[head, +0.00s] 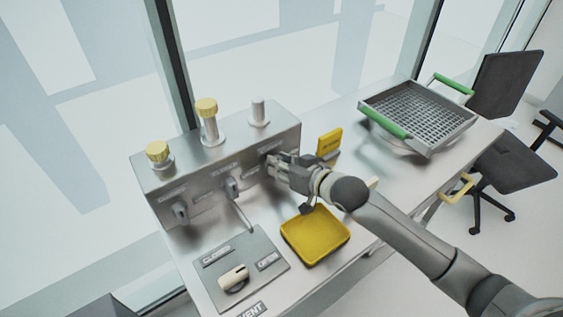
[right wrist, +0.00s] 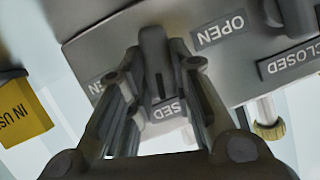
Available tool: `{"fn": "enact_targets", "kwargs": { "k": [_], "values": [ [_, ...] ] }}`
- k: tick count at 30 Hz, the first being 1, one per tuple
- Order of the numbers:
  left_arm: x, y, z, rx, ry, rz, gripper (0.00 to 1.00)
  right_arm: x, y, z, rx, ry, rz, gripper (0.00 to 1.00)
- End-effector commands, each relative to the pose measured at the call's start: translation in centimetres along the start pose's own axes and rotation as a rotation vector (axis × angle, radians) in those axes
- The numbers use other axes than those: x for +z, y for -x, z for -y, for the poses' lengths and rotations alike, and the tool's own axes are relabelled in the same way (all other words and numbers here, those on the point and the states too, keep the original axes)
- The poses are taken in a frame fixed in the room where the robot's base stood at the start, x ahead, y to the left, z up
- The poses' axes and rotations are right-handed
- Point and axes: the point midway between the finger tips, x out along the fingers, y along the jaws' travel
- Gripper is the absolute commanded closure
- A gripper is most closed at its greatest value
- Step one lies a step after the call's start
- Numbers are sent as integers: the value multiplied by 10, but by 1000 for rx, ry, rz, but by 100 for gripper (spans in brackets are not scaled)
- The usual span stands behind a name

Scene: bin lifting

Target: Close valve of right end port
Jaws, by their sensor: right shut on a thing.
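The grey metal manifold box (head: 215,165) stands on the bench with a row of ports on top. Its right end port (head: 258,112) is a pale post without a yellow cap. My right gripper (head: 277,163) is at the front face below that port and hides the valve there. In the right wrist view, my right gripper (right wrist: 155,85) is shut on the grey valve handle (right wrist: 153,55), one finger on each side. The handle lies lengthwise between the fingers; a partly covered CLOSED label (right wrist: 167,110) is beside it. My left gripper is out of view.
Two other valves, the middle (head: 232,187) and left (head: 180,212), are on the same face. A yellow sign (head: 329,142) stands right of the box. A yellow tray (head: 315,235), a panel with a knob (head: 234,278) and a green-handled basket (head: 415,142) are on the bench.

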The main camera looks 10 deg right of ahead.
Motion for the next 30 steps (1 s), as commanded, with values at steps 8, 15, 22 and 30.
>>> {"fn": "enact_targets", "kwargs": {
  "k": [8,15,22,30],
  "values": [
    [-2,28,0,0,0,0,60,-2,1,5,80,189,2,100],
    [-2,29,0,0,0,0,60,0,0,4,100,237,2,100],
    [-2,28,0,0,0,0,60,0,0,4,99,238,2,75],
    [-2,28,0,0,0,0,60,0,0,4,98,236,1,57]
  ]
}}
